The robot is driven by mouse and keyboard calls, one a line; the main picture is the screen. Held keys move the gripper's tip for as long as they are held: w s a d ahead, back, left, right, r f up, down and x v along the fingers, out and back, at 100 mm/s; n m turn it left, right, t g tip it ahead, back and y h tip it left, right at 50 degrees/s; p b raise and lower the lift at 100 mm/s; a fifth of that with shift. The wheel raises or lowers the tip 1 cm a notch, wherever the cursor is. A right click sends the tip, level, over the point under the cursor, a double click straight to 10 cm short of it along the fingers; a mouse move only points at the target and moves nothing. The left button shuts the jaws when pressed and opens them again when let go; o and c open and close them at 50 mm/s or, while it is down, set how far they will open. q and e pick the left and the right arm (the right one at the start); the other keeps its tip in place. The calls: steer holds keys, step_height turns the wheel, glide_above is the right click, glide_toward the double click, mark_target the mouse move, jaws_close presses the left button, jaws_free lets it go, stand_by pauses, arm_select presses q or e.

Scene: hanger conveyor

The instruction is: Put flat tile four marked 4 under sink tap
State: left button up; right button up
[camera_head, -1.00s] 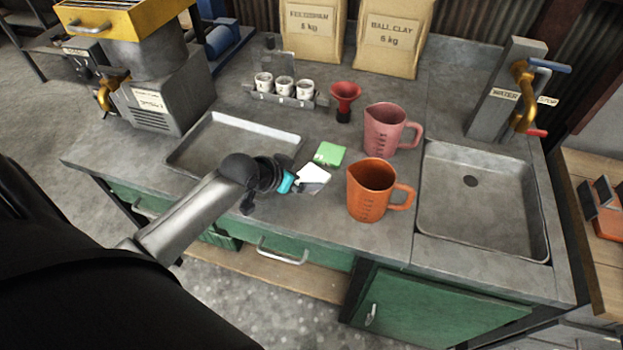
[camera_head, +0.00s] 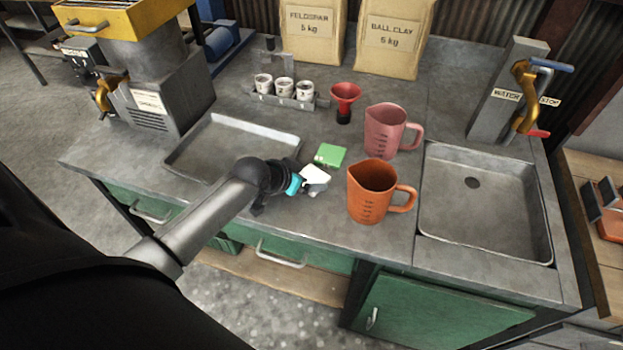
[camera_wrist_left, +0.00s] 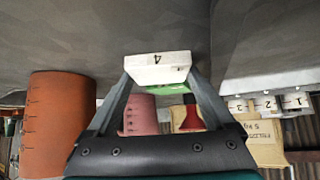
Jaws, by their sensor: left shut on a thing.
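The white tile (camera_wrist_left: 157,62), marked 4, is between the fingertips of my left gripper (camera_wrist_left: 160,78), which is shut on it. In the head view the tile (camera_head: 315,174) is small, at the tip of the left gripper (camera_head: 311,183), left of the orange jug. I cannot tell whether it is clear of the worktop. The sink (camera_head: 483,215) is at the right. The tap (camera_head: 524,92), with a brass body and blue and red handles, stands on a grey post at the sink's back edge. My right gripper is not in view.
An orange jug (camera_head: 368,202) and a pink jug (camera_head: 384,130) stand between the tile and the sink. A green tile (camera_head: 330,155) lies just behind the white one. A red funnel (camera_head: 345,95), a rack of cups, and a shallow tray (camera_head: 215,165) are nearby. The sink looks empty.

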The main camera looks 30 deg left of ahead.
arm_select(q)
steer(key=c, duration=0.6)
